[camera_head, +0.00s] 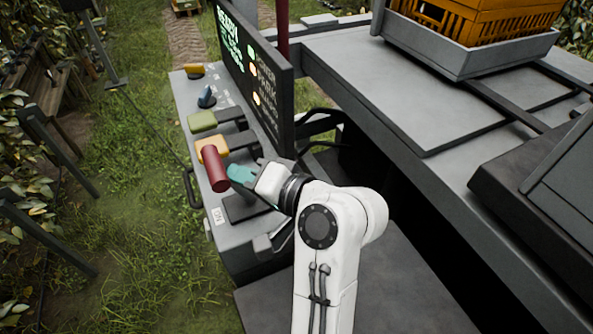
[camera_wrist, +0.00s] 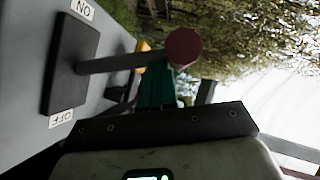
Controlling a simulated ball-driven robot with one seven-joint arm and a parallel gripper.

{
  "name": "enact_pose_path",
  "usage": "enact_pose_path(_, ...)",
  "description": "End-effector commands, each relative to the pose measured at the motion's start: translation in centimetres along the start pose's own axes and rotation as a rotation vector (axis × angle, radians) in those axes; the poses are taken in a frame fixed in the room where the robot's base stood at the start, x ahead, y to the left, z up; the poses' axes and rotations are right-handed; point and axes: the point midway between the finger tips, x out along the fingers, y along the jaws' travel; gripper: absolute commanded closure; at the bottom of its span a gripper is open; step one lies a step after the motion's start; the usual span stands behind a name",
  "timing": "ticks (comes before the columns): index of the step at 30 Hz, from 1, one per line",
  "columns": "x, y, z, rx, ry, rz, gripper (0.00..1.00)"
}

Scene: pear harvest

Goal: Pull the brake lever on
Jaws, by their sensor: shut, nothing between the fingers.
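An ON label (camera_wrist: 86,8) and an OFF label (camera_wrist: 67,118) sit at the plate's two ends. My gripper (camera_head: 236,174), with teal fingers, is shut and empty just right of the handle. I cannot tell whether they touch.
An orange crate (camera_head: 480,22) sits in a grey tray at upper right. Grass lies left.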

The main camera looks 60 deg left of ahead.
Motion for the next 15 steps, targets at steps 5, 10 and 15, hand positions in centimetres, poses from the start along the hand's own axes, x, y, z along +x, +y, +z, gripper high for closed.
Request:
enact_pose_path(5, 0.44, -0.57, 0.24, -0.056, 0.009, 0.031, 1.00)
enact_pose_path(10, 0.60, -0.59, 0.51, -0.078, 0.010, 0.045, 1.00)
enact_pose_path(15, 0.68, -0.57, 0.63, -0.084, 0.009, 0.049, 1.00)
